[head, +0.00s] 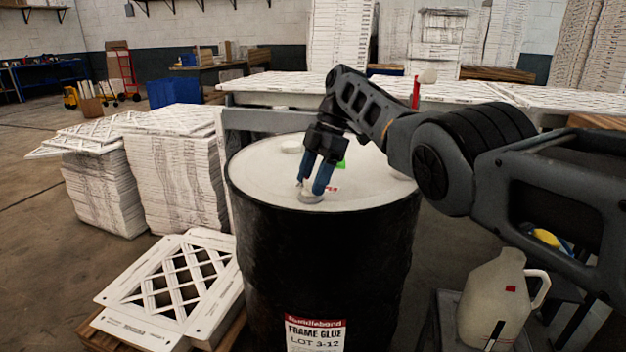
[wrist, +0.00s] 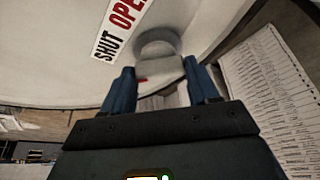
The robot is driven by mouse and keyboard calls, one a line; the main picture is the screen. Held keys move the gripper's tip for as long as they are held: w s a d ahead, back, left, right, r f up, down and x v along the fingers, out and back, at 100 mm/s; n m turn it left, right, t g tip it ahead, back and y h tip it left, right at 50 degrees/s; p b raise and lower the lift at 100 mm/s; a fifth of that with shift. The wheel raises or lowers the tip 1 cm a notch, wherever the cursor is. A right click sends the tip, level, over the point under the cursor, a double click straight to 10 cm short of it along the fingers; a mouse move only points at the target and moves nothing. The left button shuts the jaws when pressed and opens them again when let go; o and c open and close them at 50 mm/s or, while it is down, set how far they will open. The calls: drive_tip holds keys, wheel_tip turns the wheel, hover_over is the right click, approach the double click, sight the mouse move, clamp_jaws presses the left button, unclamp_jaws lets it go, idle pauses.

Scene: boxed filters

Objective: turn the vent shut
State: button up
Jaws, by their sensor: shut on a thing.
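The vent (head: 311,198) is a small pale grey round fitting on the white lid of a black drum (head: 330,255). In the wrist view the vent (wrist: 157,44) shows as a grey round cap with a paler part reaching between my fingers. A label (wrist: 120,27) reading SHUT and OPEN lies beside it, with a red mark (wrist: 142,80) near the left finger. My gripper (head: 312,184) points down at the lid, its blue fingers shut on the vent. The fingers hide part of the vent, and I cannot tell which word it points to.
The drum bears a FRAME GLUE label (head: 316,335). Stacks of white filters (head: 172,175) stand left, with more on a pallet (head: 112,344) at the drum's foot. A long table (head: 233,117) stands behind. A jug (head: 497,300) stands at the right, below my arm.

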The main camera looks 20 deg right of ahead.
drive_tip(key=o, duration=1.1)
drive_tip(key=shift+c, duration=0.2)
drive_tip(key=shift+r+p, duration=0.15)
drive_tip(key=shift+p, duration=0.55)
